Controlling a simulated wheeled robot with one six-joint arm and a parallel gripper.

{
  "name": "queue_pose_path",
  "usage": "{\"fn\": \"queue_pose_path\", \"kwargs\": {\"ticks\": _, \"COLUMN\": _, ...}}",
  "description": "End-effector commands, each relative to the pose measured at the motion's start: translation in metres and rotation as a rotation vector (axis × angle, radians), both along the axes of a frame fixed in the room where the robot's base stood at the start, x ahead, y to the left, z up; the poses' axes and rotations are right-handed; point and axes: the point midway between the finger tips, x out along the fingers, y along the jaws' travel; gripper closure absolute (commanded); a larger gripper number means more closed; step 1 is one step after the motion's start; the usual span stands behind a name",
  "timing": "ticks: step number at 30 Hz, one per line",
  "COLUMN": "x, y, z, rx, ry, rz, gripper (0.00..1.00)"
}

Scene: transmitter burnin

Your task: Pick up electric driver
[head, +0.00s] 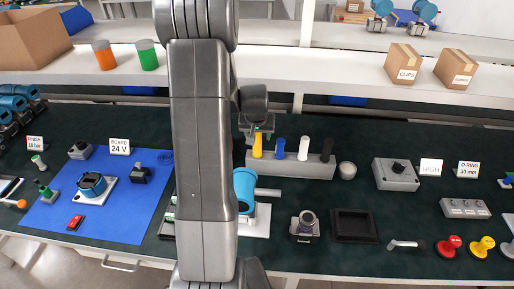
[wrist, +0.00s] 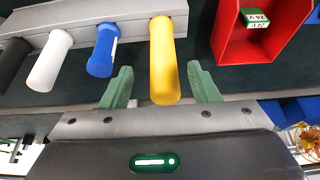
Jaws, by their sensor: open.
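A grey rack (head: 290,168) on the dark green bench holds upright tools with yellow (head: 258,147), blue (head: 280,148), white (head: 304,149) and black (head: 328,147) handles. No label shows which one is the electric driver. My gripper (wrist: 160,88) is open, with its two green fingers apart. The yellow handle (wrist: 163,60) shows between the fingers in the wrist view, with a gap on each side. The blue handle (wrist: 103,50) is just left of the left finger. In the head view my gripper is partly hidden by my arm, above the yellow handle.
A red bin (wrist: 236,56) with a green and white box labelled 24 V (wrist: 254,18) lies right of the rack in the wrist view. A round grey piece (head: 347,170) stands at the rack's right end. A blue mat (head: 130,212) with parts lies left.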

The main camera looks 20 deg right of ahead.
Motion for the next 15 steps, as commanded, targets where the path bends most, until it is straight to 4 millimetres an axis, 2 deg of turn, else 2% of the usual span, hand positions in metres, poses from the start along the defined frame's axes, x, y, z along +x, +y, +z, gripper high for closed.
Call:
{"fn": "queue_pose_path", "kwargs": {"ticks": 5, "x": 0.008, "y": -0.001, "z": -0.014, "rx": 0.000, "ry": 0.001, "rz": 0.001, "gripper": 0.45}}
{"fn": "queue_pose_path", "kwargs": {"ticks": 11, "x": 0.021, "y": -0.006, "z": -0.042, "rx": 0.001, "ry": 0.002, "rz": 0.000, "gripper": 0.45}}
{"fn": "queue_pose_path", "kwargs": {"ticks": 15, "x": 0.024, "y": -0.007, "z": -0.046, "rx": 0.000, "ry": -0.001, "rz": 0.001, "gripper": 0.45}}
